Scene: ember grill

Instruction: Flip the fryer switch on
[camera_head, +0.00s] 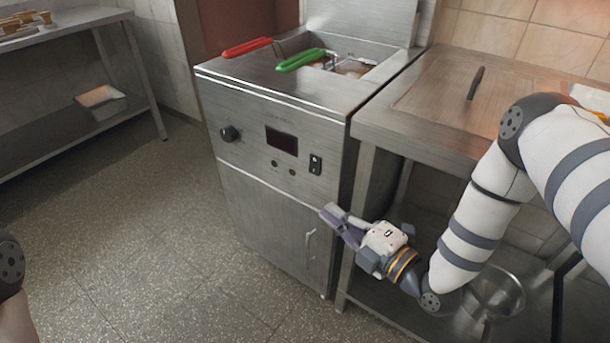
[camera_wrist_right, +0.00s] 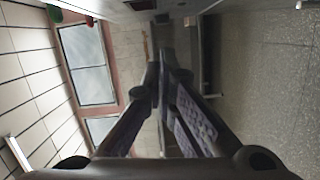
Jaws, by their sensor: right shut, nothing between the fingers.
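The steel fryer (camera_head: 264,195) stands in the middle of the head view. Its front panel carries a black rocker switch (camera_head: 315,164) at the right, a dark display (camera_head: 282,141) and a round black knob (camera_head: 230,133). I cannot tell the rocker's position. My right gripper (camera_head: 328,211) is shut and empty, in front of the fryer's front, below the switch and apart from it. Its fingers meet in the right wrist view (camera_wrist_right: 161,70). My left gripper is not in view; only a bit of my left arm shows at the left edge.
A red-handled (camera_head: 247,47) and a green-handled basket (camera_head: 300,60) sit on the fryer top. A steel table (camera_head: 420,134) adjoins on the right, with a bowl (camera_head: 495,292) on its lower shelf. Another steel table (camera_head: 70,18) is at the left. The floor (camera_head: 130,220) before the fryer is clear.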

